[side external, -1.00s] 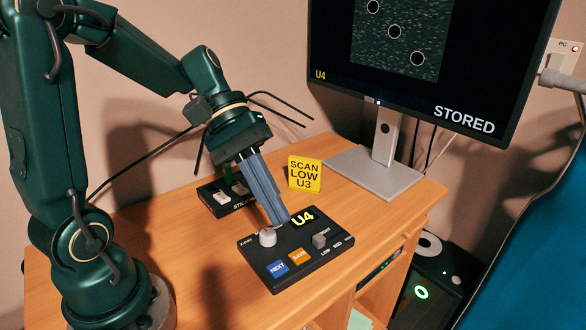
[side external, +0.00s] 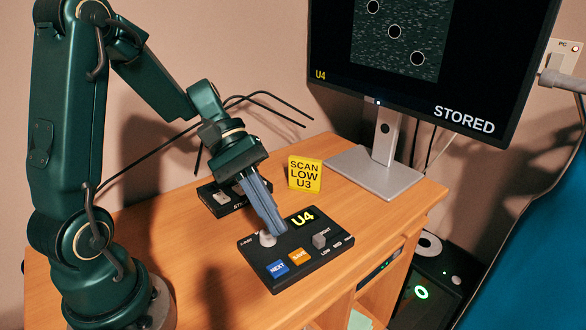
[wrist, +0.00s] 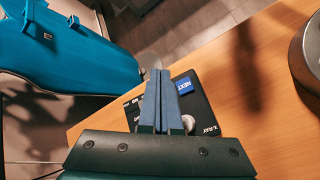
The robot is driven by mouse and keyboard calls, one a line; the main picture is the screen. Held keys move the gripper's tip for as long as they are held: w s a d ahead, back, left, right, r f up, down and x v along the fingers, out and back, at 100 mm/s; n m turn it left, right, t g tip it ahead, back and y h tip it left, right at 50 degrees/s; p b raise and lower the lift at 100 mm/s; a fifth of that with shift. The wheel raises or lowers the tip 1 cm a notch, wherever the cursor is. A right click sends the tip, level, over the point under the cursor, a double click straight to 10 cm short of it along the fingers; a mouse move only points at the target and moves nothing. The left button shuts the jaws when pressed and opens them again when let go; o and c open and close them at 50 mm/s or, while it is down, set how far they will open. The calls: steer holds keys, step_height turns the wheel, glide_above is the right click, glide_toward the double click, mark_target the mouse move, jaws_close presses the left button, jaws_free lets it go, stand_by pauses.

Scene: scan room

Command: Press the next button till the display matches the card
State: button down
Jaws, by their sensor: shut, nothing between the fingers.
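My gripper (side external: 288,232) is shut and empty, fingertips over the box between the whitish knob and the display. In the wrist view my gripper (wrist: 161,75) partly hides the box; the NEXT button (wrist: 185,84) shows right of the fingers.
A monitor (side external: 345,85) on a silver stand (side external: 375,172) shows U4 and STORED. A second black box (side external: 218,203) is behind the gripper. A PC (side external: 430,285) stands below the desk, and a blue surface (side external: 535,260) is at right.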

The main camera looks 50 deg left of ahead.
mark_target(274, 263)
steer(key=shift+f, duration=3.15)
steer(key=shift+f, duration=0.4)
steer(key=shift+f, duration=0.4)
steer(key=shift+r, duration=0.15)
stand_by(0.3)
steer(key=shift+r, duration=0.7)
steer(key=shift+r, duration=2.5)
